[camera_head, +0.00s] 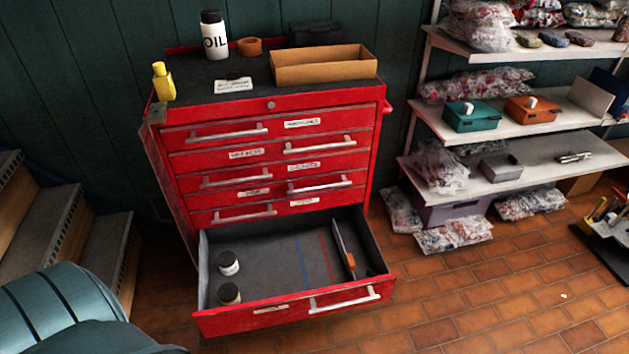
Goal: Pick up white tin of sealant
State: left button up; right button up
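Two small tins stand in the open bottom drawer (280,313) of the red tool chest, near its left wall. The rear tin (229,264) has a white body and a dark lid. The front tin (229,295) has a dark body with a pale brownish top, partly hidden by the drawer front. Their labels are too small to read, so I cannot confirm which is sealant. Neither of my grippers is in view.
An oil bottle (214,36), a yellow bottle (163,82) and a cardboard tray (324,74) stand on the chest. Steps are at left, shelves at right.

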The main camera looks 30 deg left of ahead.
aim_at(227, 261)
jog(key=j+u, duration=0.1)
jog(key=u, duration=0.9)
